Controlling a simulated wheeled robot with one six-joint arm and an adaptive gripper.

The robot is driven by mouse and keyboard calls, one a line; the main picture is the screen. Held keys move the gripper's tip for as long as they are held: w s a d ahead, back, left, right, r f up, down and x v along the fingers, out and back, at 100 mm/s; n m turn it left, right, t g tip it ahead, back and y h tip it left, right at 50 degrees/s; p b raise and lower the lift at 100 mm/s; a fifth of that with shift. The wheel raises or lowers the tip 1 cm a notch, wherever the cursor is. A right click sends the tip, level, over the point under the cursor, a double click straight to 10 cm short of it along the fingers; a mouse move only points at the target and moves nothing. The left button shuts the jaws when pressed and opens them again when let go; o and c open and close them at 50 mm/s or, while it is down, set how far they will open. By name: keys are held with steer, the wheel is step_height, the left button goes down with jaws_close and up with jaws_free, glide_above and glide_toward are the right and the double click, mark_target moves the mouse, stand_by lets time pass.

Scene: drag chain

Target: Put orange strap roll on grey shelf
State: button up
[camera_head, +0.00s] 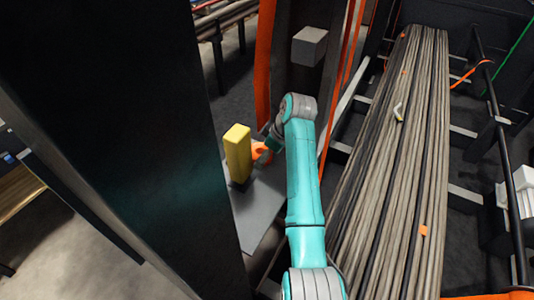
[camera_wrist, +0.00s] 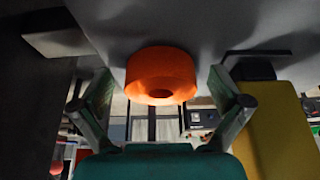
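The orange strap roll (camera_wrist: 160,72) shows in the wrist view between the two fingers of my gripper (camera_wrist: 161,84). The fingers are spread, with a gap on each side of the roll. The roll appears to rest against the grey shelf (camera_wrist: 200,25), which fills the top of that view. In the head view the roll (camera_head: 259,151) is partly hidden by my gripper (camera_head: 268,147), and the grey shelf (camera_head: 258,208) extends below it.
A yellow block (camera_head: 238,154) stands upright on the shelf just left of the roll. It also shows at the right of the wrist view (camera_wrist: 275,130). A dark column (camera_head: 120,110) rises at the left. Bundled long rods (camera_head: 400,150) lie at the right. The shelf's near part is bare.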

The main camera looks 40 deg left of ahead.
steer(key=shift+r, duration=0.1)
steer(key=v, duration=1.2)
steer(key=shift+r, duration=0.1)
stand_by(0.3)
